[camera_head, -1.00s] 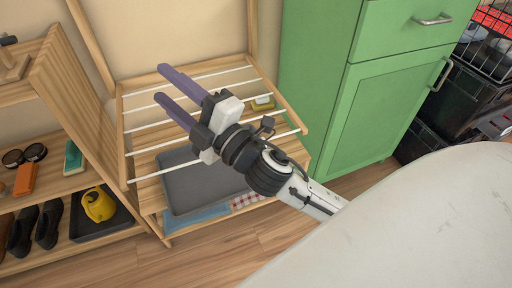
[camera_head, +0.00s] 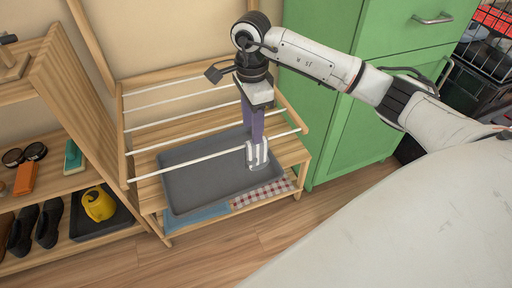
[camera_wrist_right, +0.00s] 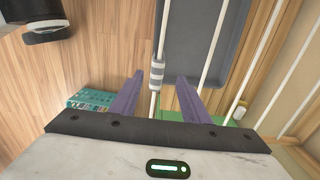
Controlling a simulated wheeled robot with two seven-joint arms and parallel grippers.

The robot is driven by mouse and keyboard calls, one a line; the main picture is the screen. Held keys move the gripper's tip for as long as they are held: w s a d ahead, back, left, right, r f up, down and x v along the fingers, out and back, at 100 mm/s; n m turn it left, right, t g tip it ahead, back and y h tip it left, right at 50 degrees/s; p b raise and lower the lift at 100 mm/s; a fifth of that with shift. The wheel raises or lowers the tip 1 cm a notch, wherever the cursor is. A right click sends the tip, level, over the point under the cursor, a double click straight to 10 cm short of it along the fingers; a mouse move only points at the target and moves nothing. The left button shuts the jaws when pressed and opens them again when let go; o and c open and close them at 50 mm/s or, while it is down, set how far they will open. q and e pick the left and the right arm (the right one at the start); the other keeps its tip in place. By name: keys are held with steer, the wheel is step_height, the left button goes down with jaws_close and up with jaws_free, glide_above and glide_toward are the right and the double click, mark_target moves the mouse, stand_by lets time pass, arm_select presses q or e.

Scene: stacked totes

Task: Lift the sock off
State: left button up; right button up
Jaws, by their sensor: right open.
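A grey-and-white striped sock (camera_head: 257,155) hangs over the front white rod of the wooden drying rack (camera_head: 300,150), above the dark grey tray. My right gripper (camera_head: 257,138) points down just above the sock, and its purple fingers are open. In the right wrist view the sock (camera_wrist_right: 157,75) lies on the rod, between and slightly beyond the two parted fingertips (camera_wrist_right: 160,79). I cannot tell whether a finger touches it. My left gripper is not in view.
The dark grey tray (camera_head: 190,185) lies under the rods. A blue cloth (camera_head: 197,216) and a red checked cloth (camera_head: 262,191) lie on the lower shelf.

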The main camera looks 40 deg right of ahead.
mark_target(256, 150)
step_height(256, 150, down, 5)
steer(key=shift+s+d+r+b, duration=0.1)
steer(key=shift+b, duration=0.55)
steer(key=f, duration=0.1)
steer(key=f+b, duration=0.1)
steer(key=f, duration=0.1)
steer(key=f+b, duration=0.1)
steer(key=shift+s+d+f, duration=0.25)
steer(key=shift+f, duration=0.25)
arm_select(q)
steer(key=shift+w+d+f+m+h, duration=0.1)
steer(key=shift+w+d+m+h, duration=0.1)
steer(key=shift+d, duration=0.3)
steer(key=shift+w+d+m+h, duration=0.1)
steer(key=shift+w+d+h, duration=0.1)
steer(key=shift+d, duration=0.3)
arm_select(e)
jaws_close()
steer(key=shift+r, duration=0.15)
